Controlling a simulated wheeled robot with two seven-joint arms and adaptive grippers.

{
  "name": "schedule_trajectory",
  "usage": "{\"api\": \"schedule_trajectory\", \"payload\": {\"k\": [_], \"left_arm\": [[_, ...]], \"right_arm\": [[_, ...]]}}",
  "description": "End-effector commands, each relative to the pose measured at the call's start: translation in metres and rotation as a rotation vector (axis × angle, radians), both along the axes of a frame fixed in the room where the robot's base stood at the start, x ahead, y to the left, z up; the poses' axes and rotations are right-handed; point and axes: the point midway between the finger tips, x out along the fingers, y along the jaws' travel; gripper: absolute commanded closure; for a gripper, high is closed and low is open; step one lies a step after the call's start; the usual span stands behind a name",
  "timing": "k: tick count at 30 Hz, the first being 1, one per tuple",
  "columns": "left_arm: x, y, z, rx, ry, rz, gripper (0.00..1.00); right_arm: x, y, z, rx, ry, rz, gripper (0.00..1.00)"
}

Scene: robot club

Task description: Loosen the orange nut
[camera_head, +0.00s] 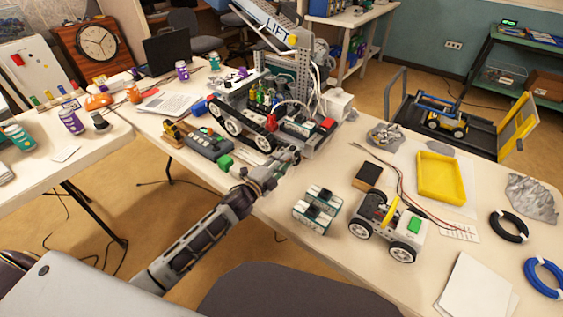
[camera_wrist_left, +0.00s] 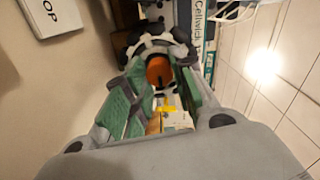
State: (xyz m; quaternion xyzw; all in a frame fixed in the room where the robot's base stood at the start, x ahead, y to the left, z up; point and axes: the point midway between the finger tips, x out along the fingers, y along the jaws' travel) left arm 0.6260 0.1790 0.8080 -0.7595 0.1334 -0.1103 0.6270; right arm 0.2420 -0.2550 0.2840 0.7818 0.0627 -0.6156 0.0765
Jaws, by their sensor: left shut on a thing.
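My left gripper (camera_head: 289,159) reaches up and right across the table to the near side of the tracked robot with the LIFT sign (camera_head: 279,30). In the left wrist view, its green-padded fingers (camera_wrist_left: 164,88) are closed around the orange nut (camera_wrist_left: 159,71), one finger on each side. The nut sits in front of a pale, lobed round part (camera_wrist_left: 158,42) with dark gaps around its edge. In the head view the nut cannot be made out; the gripper covers that spot. My right gripper is not in view.
A grey controller (camera_head: 208,143) and a green block (camera_head: 225,162) lie left of the gripper. Teal-and-white modules (camera_head: 314,211), a small wheeled car (camera_head: 390,228) and a yellow tray (camera_head: 441,177) stand to the right. A chair back (camera_head: 285,291) is at the near edge.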

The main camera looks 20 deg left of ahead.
Motion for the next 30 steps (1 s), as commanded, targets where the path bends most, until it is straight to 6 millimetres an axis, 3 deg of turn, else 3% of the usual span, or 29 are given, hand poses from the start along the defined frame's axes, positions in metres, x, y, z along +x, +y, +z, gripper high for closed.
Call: {"api": "schedule_trajectory", "payload": {"k": [3,4,9,30], "left_arm": [[0.000,0.000,-0.001,0.001,0.002,0.000,0.98],[0.000,0.000,-0.001,0.001,0.002,0.000,0.73],[0.000,0.000,-0.001,0.001,0.002,0.000,0.52],[-0.012,0.004,-0.001,0.001,0.001,0.000,0.52]], "right_arm": [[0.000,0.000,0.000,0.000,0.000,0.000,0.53],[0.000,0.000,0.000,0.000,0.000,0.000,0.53],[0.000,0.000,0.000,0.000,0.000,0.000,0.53],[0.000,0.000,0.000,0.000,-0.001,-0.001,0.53]]}}
